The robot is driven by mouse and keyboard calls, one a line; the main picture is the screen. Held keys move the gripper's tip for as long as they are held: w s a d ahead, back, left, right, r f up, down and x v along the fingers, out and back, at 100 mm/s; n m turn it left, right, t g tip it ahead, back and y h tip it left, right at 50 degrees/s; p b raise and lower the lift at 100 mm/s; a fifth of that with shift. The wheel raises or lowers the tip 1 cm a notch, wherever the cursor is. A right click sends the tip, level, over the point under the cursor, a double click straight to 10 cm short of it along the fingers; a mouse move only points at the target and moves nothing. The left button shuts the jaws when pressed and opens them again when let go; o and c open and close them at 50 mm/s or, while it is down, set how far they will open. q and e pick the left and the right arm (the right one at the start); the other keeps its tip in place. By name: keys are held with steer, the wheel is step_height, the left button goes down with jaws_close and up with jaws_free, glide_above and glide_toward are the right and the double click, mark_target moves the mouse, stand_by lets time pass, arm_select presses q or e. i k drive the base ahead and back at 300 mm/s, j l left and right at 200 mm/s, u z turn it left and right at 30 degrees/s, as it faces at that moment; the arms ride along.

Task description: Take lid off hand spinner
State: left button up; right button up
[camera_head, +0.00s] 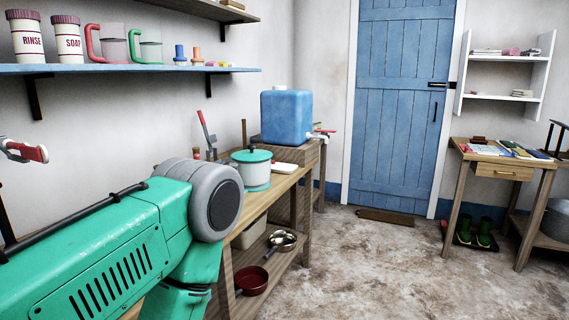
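The hand spinner (254,173) looks to be the small white tub with a teal base on the wooden bench along the left wall. Its teal lid (250,156) sits on top, with a small dark knob in the middle. My green arm with its grey joint fills the lower left and hides the near part of the bench. No gripper shows in the view, and nothing of mine is seen touching the spinner or its lid.
A white item (284,168) lies right of the spinner; a blue water container (287,117) stands behind. A red-handled lever (207,131) rises behind the bench. Pans (251,280) sit on the lower shelf. A blue shelf (130,69) hangs above. The middle floor is clear.

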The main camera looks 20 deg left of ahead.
mark_target(251, 154)
steer(key=i+l+u, duration=0.1)
steer(key=i+u, duration=0.35)
steer(key=i+l+u, duration=0.25)
steer(key=i+u, duration=0.25)
steer(key=i+l+u, duration=0.25)
steer(key=u, duration=0.2)
steer(key=i+l+u, duration=0.2)
steer(key=l+u, duration=0.3)
steer(key=l, duration=0.05)
